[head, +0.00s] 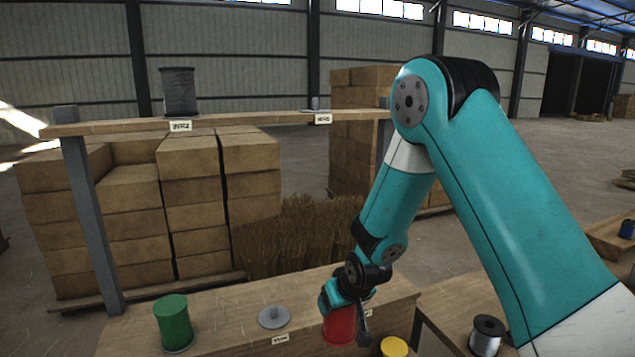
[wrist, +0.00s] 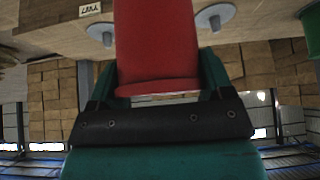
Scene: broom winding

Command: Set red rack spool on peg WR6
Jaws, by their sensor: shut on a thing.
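My gripper (head: 345,298) is shut on the red spool (head: 338,328) at the front lower shelf; its fingers sit on either side of the spool in the wrist view (wrist: 155,45). Whether the spool touches the shelf is hard to tell. On the upper shelf, a bare peg (head: 315,106) stands behind a small label (head: 323,119) that looks like WR5 or WR6; I cannot read it surely. The wrist view shows two bare grey pegs, one left (wrist: 100,33) and one right (wrist: 215,15) of the spool.
A grey spool (head: 179,92) stands on the upper shelf (head: 245,119) by label WR2. A grey post (head: 90,210) supports the upper shelf. Stacked boxes (head: 190,190) stand behind.

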